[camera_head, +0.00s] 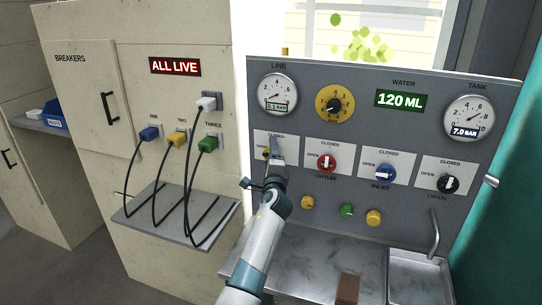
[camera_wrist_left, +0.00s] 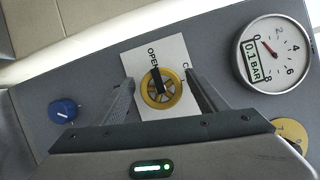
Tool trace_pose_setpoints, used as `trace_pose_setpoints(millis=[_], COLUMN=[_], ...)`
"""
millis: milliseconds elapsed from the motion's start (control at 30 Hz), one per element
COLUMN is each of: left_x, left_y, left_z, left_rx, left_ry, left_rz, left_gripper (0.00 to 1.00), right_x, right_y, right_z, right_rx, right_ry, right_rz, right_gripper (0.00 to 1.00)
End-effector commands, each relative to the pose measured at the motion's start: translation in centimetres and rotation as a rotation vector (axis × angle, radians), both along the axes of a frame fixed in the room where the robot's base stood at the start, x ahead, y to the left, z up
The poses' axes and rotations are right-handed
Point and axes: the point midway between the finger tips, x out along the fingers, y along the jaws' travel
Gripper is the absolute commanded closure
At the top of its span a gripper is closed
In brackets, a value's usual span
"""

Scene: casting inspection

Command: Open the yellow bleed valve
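The yellow bleed valve (camera_wrist_left: 161,88) is a round yellow wheel on a white plate (camera_wrist_left: 184,58) in the left wrist view. A dark bar on the wheel lies toward the word OPEN. My left gripper (camera_wrist_left: 158,78) is open, with one finger on each side of the wheel; I cannot tell whether they touch it. In the head view my left gripper (camera_head: 274,152) covers most of this valve and its plate. My right gripper is not in view.
The LINE gauge (camera_head: 277,94) reads 0.1 BAR and the TANK gauge (camera_head: 469,118) 7.0 BAR. A metal counter (camera_head: 325,267) with a sink (camera_head: 420,278) lies below.

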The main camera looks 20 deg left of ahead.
Motion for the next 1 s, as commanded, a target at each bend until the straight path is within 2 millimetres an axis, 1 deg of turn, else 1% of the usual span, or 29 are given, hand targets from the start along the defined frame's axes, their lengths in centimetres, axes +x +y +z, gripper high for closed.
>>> trace_pose_setpoints(millis=[267,467,667,1000], left_x=[-0.1,-1.2,-3.4,-8.9], left_y=[-0.1,-0.4,-1.3,-3.3], left_z=[0.0,-0.1,-0.4,-1.0], left_rx=[0.002,0.001,0.001,-0.001], left_ry=[0.0,-0.002,-0.002,-0.001], left_rz=[0.0,0.001,-0.001,-0.001], left_gripper=[0.34,0.34,0.34,0.34], right_x=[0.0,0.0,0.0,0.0], right_y=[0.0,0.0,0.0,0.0], right_z=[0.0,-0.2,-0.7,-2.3], right_rx=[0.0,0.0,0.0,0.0], right_ry=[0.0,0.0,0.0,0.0], right_rz=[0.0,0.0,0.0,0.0], right_gripper=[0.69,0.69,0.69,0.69])
